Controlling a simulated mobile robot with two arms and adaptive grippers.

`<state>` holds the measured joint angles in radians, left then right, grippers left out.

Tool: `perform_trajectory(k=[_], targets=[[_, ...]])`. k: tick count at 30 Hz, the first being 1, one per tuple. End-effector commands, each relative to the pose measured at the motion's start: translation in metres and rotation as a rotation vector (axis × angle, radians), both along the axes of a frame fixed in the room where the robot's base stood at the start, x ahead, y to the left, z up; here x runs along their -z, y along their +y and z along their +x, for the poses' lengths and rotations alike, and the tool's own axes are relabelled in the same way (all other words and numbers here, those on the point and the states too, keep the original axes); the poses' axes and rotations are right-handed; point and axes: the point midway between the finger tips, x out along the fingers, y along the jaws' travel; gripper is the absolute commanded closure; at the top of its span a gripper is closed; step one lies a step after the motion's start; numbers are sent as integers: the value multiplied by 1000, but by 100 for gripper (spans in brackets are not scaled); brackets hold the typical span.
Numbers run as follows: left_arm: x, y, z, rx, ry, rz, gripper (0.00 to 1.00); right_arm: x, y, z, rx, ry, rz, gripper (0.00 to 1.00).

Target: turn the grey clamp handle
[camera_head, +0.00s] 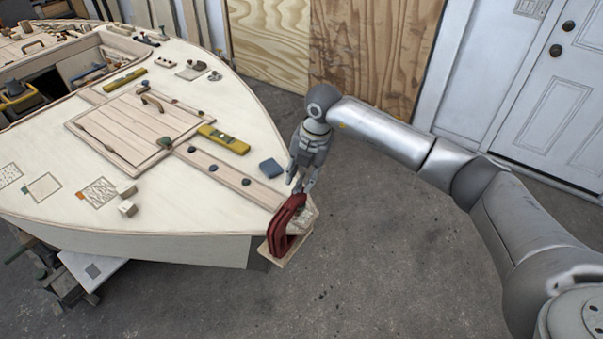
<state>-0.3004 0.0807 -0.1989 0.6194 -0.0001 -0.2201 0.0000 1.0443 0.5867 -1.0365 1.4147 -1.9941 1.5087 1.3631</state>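A red clamp (284,224) sits at the pointed tip of the plywood hull (200,224), with a small wooden block at its lower end. My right gripper (301,184) points down at the top of the clamp, with its fingers right at or just above it. The clamp's grey handle cannot be clearly told apart from the grey fingers here. The fingers are too small in view to tell whether they are closed on it. My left gripper is not in view.
On the deck lie a blue block (270,168), a yellow level (223,139), a hatch (137,122) with a handle, and small wooden blocks (127,208). Grey floor (400,240) is open right of the hull. Plywood sheets (368,50) and a white door (560,100) stand behind.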

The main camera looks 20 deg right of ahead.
Motion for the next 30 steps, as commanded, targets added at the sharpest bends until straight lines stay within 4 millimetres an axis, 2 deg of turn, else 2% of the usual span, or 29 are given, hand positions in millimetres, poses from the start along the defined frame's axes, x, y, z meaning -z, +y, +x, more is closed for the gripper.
perform_trajectory(k=[10,18,30], targets=[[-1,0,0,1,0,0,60,5,1,1,-1,-2,0,68],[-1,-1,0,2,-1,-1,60,5,1,1,-1,-1,1,100],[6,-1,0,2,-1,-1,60,6,1,2,-60,-4,0,100]])
